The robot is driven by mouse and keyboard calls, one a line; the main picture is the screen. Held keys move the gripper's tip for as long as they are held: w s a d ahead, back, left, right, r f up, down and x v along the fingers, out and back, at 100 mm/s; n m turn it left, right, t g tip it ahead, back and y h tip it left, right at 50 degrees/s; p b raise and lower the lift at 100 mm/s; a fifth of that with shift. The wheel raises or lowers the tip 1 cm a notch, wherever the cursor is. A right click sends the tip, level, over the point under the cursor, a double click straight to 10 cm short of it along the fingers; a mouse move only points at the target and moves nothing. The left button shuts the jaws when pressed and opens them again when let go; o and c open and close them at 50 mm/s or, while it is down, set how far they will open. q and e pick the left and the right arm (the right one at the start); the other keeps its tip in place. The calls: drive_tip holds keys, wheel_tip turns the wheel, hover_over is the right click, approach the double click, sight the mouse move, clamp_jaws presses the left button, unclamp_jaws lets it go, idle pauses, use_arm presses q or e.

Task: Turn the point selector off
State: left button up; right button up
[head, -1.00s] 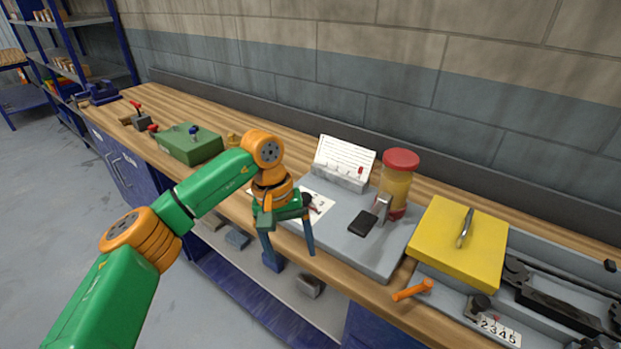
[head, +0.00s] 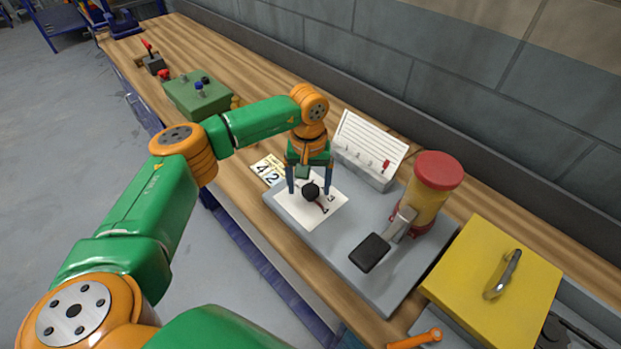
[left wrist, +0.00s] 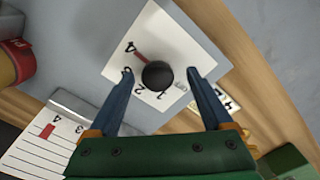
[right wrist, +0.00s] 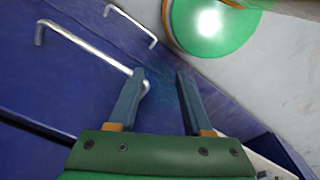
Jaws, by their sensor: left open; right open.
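The point selector is a round black knob (head: 310,191) with a red pointer, on a white numbered card (head: 290,213) fixed to a grey plate. In the left wrist view the knob (left wrist: 157,76) sits between my left fingers, and its red pointer (left wrist: 143,58) points to the upper left, near the 4. My left gripper (head: 310,187) is open over the card, one finger on each side of the knob; I cannot tell whether they touch it. My right gripper (right wrist: 160,74) is open and empty in front of a blue cabinet, and is out of the head view.
A yellow box (head: 495,275) is at the right, a green control box (head: 198,95) at the left. A cabinet handle (right wrist: 90,45) is near my right gripper.

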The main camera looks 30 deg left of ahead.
use_arm(q)
drive_tip(key=shift+w+f, duration=0.15)
drive_tip(key=shift+f, duration=0.2)
drive_tip(key=shift+w+f, duration=0.2)
drive_tip(key=shift+w, duration=0.1)
drive_tip(key=shift+s, duration=0.1)
clamp_jaws()
use_arm(e)
drive_tip(key=shift+w, duration=0.35)
